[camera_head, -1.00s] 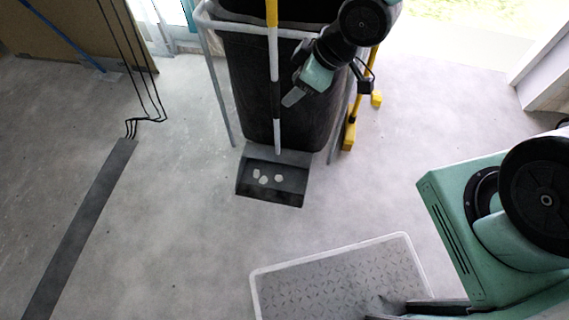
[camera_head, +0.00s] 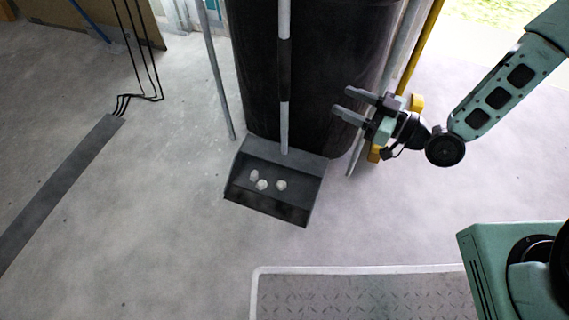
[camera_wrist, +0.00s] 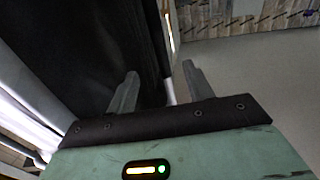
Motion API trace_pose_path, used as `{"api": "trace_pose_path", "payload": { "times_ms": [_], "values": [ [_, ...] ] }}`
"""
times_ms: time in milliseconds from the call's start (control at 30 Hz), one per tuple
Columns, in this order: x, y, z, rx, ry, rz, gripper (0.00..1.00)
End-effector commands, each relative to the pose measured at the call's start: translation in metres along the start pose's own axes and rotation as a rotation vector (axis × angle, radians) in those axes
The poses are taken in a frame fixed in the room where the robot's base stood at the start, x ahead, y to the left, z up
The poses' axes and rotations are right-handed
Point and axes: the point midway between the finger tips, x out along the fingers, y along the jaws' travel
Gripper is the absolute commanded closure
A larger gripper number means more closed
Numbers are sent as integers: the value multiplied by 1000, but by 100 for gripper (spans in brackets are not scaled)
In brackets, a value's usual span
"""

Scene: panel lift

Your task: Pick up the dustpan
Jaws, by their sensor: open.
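The dustpan (camera_head: 275,180) is black, with a tall upright handle (camera_head: 284,75) banded in grey and dark. It stands on the floor in front of a black bin, and a few pale lumps lie in its pan. My gripper (camera_head: 340,100) is open and empty in the head view, to the right of the handle and apart from it, its fingers pointing left toward the handle. In the wrist view the two fingers of my gripper (camera_wrist: 160,85) are spread. A pale upright strip shows beyond them there; I cannot tell for sure whether it is the handle.
The black bin (camera_head: 330,70) stands close behind the dustpan, with a grey frame leg (camera_head: 218,80) at its left and a yellow pole (camera_head: 418,45) at its right. A white-rimmed tray (camera_head: 360,269) lies in front.

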Motion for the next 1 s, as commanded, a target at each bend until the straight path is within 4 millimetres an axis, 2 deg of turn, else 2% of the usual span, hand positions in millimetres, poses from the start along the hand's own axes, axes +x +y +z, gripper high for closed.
{"api": "trace_pose_path", "payload": {
  "times_ms": [167, 500, 633, 867, 1000],
  "values": [
    [27, -1, 1, -3, 8, -4, 48],
    [96, 0, 2, -3, 5, -2, 48],
    [113, 0, 1, -1, 4, -2, 48],
    [127, 1, 0, -2, 4, 0, 48],
    [145, 4, 2, -3, 4, -2, 48]
  ]
}}
